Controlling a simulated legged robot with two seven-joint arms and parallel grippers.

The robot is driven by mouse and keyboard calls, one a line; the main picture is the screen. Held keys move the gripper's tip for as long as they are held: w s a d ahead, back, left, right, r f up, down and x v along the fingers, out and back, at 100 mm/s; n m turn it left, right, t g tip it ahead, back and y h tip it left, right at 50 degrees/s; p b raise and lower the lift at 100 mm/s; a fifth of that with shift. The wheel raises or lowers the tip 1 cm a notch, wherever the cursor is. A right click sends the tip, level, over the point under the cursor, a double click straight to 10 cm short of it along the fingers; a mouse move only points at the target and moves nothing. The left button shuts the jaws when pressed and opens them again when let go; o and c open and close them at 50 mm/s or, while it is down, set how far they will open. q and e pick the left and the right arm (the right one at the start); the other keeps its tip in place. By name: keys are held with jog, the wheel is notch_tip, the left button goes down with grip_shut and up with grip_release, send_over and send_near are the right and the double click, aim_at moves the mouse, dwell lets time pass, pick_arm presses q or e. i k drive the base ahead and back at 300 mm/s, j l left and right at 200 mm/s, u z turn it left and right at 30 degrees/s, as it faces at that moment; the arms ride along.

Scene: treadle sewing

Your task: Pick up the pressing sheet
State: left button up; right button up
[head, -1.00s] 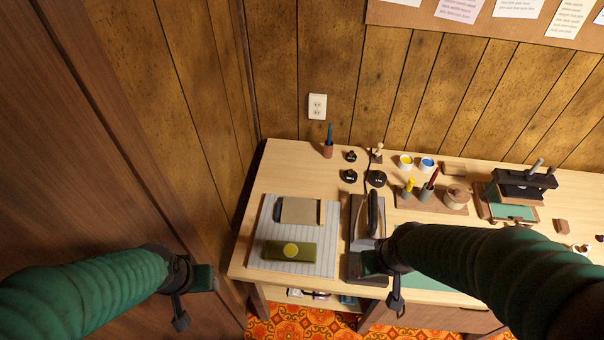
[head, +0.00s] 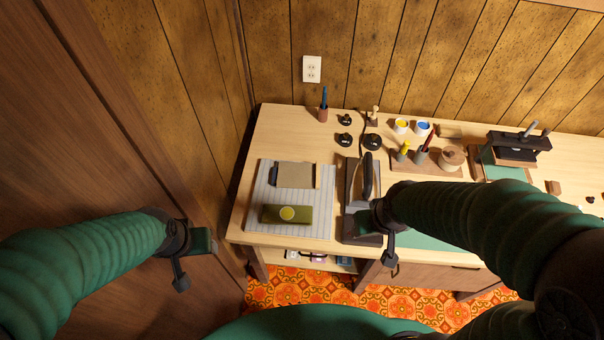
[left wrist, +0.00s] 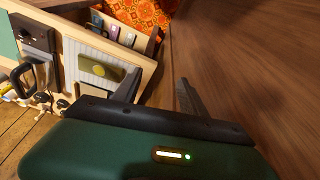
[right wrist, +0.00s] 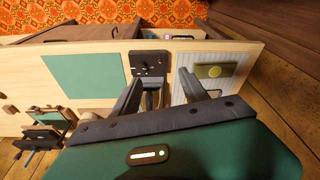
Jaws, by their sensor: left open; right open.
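A flat tan sheet (head: 297,176) with a dark strip at its left end lies on the back part of a grey striped pad (head: 260,222), at the table's left end. I take it for the pressing sheet. My left gripper (head: 194,260) is open and empty, left of the table. My right gripper (head: 379,240) is open and empty, near the iron's base at the front edge.
Black weights, paint pots and a pen rack (head: 425,165) stand behind. A wooden panel (head: 70,150) flanks the left side. A shelf with small items (head: 305,256) sits under the table.

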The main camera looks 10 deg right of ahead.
aim_at(305, 176)
jog(key=l+u, duration=0.8)
jog(key=k+l+u, duration=0.1)
jog(key=l+u, duration=0.3)
jog(key=k+l+u, duration=0.15)
jog(key=u, duration=0.25)
jog(key=k+l+u, duration=0.15)
jog(key=l+u, duration=0.25)
